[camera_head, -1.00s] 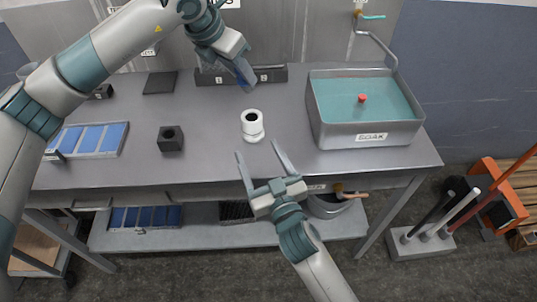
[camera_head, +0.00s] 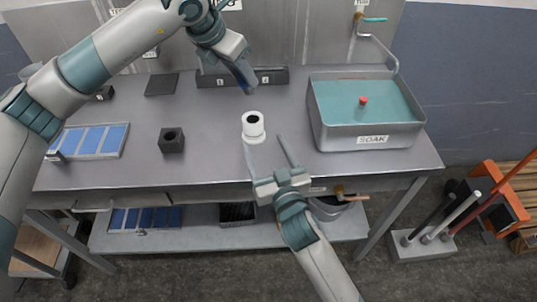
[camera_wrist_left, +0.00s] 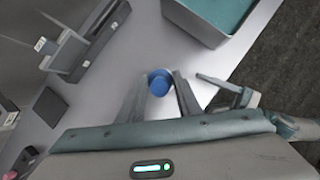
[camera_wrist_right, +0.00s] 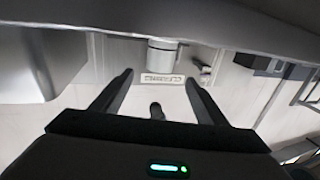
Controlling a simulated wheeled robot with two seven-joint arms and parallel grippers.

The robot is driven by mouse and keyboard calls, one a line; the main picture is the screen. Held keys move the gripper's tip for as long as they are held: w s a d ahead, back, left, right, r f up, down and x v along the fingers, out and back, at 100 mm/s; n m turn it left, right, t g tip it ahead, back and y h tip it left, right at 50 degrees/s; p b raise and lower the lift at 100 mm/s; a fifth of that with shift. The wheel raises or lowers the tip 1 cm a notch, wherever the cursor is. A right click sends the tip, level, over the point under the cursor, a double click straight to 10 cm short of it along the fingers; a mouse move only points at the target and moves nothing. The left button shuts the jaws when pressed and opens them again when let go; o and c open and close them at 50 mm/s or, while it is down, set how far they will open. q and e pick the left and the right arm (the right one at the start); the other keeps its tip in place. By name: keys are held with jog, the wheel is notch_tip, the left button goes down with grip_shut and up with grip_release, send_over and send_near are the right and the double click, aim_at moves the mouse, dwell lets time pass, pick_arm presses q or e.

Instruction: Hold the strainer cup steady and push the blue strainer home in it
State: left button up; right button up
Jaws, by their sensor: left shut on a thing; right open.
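The white strainer cup (camera_head: 253,124) stands upright on the table on a wider white base, its dark opening facing up. It also shows as a pale cylinder in the right wrist view (camera_wrist_right: 162,55), ahead of and between the fingers. My left gripper (camera_head: 243,80) is shut on the blue strainer (camera_wrist_left: 160,84), above and behind the cup in the head view and apart from it. The fingers hide part of the strainer in the head view. My right gripper (camera_head: 265,142) is open and empty at the table's front edge, its fingertips just short of the cup's base.
A grey basin (camera_head: 372,143) marked SOAK with teal liquid and a red float stands at the right. A dark block with a hole (camera_head: 171,140) and a blue-panelled tray (camera_head: 123,142) lie left. A low dark rack (camera_head: 272,76) is at the back.

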aim_at(256, 127)
jog(key=x, duration=0.8)
jog(key=shift+w+a, duration=0.15)
jog(key=shift+w, duration=0.25)
jog(key=c, duration=1.2)
pick_arm(q)
jog(key=shift+w+d+f+m+g+y, duration=0.4)
jog(key=shift+f+m+g, duration=0.1)
jog(key=shift+f+m, duration=0.15)
jog(key=shift+w+d+f+m+g+y, duration=0.25)
jog(key=shift+w+f+m+g+y, duration=0.15)
jog(key=shift+f+m+g, duration=0.2)
pick_arm(e)
jog(key=shift+c, duration=0.2)
pick_arm(q)
jog(key=shift+w+d+f+m+g+y, duration=0.2)
jog(key=shift+f+m+g+y, duration=0.35)
jog(key=shift+m, duration=0.5)
